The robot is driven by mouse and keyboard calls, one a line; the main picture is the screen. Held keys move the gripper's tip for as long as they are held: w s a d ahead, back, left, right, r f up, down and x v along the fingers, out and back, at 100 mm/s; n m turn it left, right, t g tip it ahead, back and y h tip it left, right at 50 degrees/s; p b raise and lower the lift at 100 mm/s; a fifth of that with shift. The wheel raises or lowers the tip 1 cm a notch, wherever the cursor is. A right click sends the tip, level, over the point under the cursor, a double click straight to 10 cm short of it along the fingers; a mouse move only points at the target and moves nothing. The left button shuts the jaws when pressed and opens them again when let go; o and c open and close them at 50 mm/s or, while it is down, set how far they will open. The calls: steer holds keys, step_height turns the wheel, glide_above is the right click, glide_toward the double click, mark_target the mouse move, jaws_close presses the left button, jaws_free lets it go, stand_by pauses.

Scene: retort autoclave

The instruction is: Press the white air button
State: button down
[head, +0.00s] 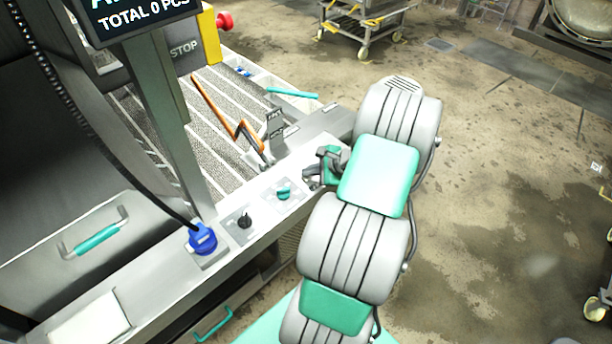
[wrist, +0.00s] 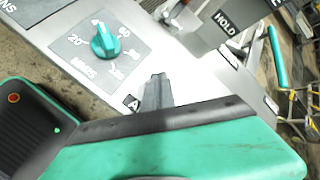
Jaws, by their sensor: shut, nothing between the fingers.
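I cannot make out the white air button in either view. In the wrist view, a small dark label (wrist: 132,102) starting with "A" shows on the grey panel (wrist: 150,55), partly covered by my gripper. My gripper (wrist: 158,78) is shut, its fingertips together over the panel just right of that label. In the head view my gripper (head: 308,176) is at the panel's edge, right of the teal dial (head: 283,193). My arm hides part of the panel there. I cannot tell whether the fingertips touch anything.
The teal timer dial shows beside my gripper in the wrist view (wrist: 105,42). A black knob (head: 244,221) and a blue plug (head: 202,240) lie further left. Open floor (head: 500,200) lies right.

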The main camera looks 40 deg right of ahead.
mark_target(309, 178)
steer(key=shift+r+p, duration=0.8)
steer(key=shift+r, duration=0.1)
step_height(309, 178, up, 5)
steer(key=p, duration=0.4)
stand_by(0.6)
